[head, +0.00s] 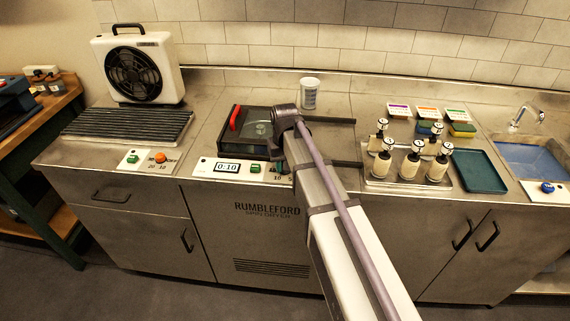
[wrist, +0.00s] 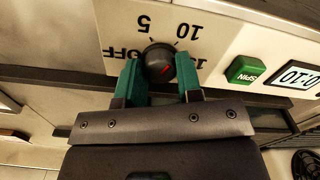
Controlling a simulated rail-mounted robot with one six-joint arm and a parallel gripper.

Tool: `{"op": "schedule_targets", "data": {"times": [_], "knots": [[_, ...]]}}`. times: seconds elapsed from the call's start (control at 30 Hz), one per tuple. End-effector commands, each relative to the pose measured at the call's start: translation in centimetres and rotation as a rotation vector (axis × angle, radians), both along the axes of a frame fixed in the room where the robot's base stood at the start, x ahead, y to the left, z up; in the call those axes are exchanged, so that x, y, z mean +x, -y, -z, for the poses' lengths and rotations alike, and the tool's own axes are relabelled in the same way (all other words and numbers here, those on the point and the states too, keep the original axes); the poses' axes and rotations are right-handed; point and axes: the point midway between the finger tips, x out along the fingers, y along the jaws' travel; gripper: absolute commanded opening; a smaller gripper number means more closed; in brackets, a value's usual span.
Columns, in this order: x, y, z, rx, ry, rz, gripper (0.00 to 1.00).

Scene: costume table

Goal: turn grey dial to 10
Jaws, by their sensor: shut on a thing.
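The dark grey dial (wrist: 158,62) sits on a pale control panel in the wrist view. OFF, 5 and 10 are printed around it, upside down in this view. A short red mark shows on the dial's face, right of and below its middle; I cannot tell surely which number it points to. My gripper (wrist: 156,75) has its two green fingers on either side of the dial, shut on it. In the head view my gripper (head: 281,163) is at the panel's right end, and my arm hides the dial.
A green SPIN button (wrist: 247,70) and a display (head: 227,167) reading 0:10 are beside the dial. Above the panel is a dark-lidded unit with a red handle (head: 235,118).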

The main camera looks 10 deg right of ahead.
Motion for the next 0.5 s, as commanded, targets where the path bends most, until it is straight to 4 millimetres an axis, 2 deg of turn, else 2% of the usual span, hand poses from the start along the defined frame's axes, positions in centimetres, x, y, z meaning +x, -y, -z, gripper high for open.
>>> {"op": "schedule_targets", "data": {"times": [0.5], "knots": [[-0.06,0.0,0.03,0.0,-0.001,0.101,0.09]]}}
